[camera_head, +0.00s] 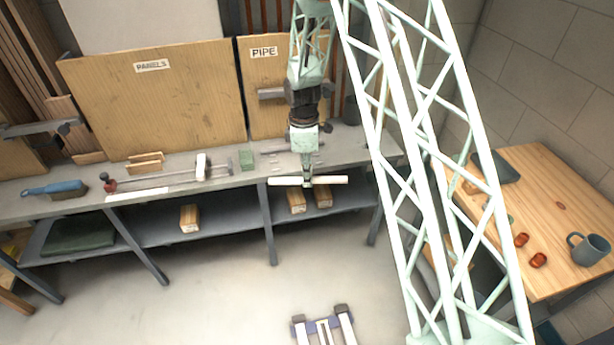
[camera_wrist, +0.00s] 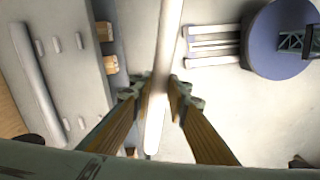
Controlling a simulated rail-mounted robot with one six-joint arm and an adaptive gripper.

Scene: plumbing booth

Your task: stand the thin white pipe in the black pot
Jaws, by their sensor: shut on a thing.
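A thin white pipe (camera_head: 332,180) is held level, crosswise, in front of the bench edge in the head view. My gripper (camera_head: 307,181) points down and is shut around the pipe near its middle. In the wrist view the pipe (camera_wrist: 171,35) runs lengthwise between the two fingers of my gripper (camera_wrist: 158,98), with both ends sticking out. A dark cylinder that looks like the black pot (camera_head: 350,109) stands at the back right of the bench, partly behind my lattice column. Its opening is not clearly visible. The pipe is well apart from it.
The grey bench (camera_head: 225,178) carries a blue-handled brush (camera_head: 55,188), a clamp bar (camera_head: 165,179), a green block (camera_head: 246,160) and a white strip (camera_head: 137,195). Wooden blocks (camera_head: 189,218) lie on the lower shelf. A wooden table (camera_head: 540,190) with a mug (camera_head: 588,249) stands right.

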